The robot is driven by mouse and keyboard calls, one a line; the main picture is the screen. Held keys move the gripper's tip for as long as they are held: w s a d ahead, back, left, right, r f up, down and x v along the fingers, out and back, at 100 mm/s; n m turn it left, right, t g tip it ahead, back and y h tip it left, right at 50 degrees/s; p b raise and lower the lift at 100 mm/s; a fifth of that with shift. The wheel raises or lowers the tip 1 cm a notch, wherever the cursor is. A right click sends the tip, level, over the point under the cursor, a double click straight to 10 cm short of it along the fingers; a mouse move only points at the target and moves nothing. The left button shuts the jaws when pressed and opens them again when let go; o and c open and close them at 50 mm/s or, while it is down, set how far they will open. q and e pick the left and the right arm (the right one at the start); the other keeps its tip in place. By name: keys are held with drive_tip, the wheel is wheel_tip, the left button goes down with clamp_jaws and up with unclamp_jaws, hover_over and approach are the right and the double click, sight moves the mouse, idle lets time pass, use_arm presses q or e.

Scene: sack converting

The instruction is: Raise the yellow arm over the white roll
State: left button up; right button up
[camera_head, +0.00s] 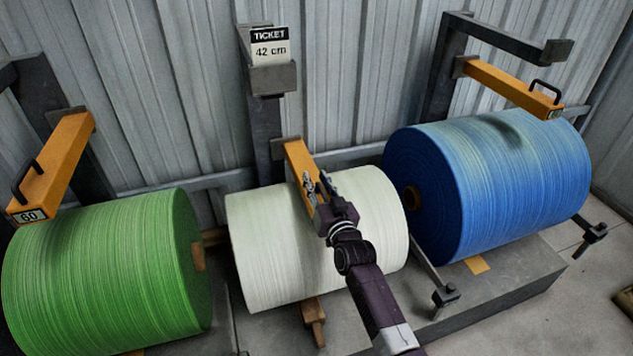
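The white roll (270,245) lies in the middle, between the green and blue rolls. Its yellow arm (297,160) runs from a dark post toward me over the top of the roll. My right gripper (318,185) is at the near part of this yellow arm, above the white roll. The gripper covers the arm's near end and any handle there, so I cannot tell whether its fingers are open or closed on something. My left gripper is not in view.
The green roll (110,270) with its yellow arm (62,160) is on the left. The blue roll (500,185) with its yellow arm (510,85) is on the right. A ticket reading 42 cm (269,47) stands on the middle post. Corrugated wall closes the back.

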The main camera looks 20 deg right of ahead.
drive_tip(key=shift+c, duration=0.4)
clamp_jaws()
drive_tip(key=shift+f, duration=0.15)
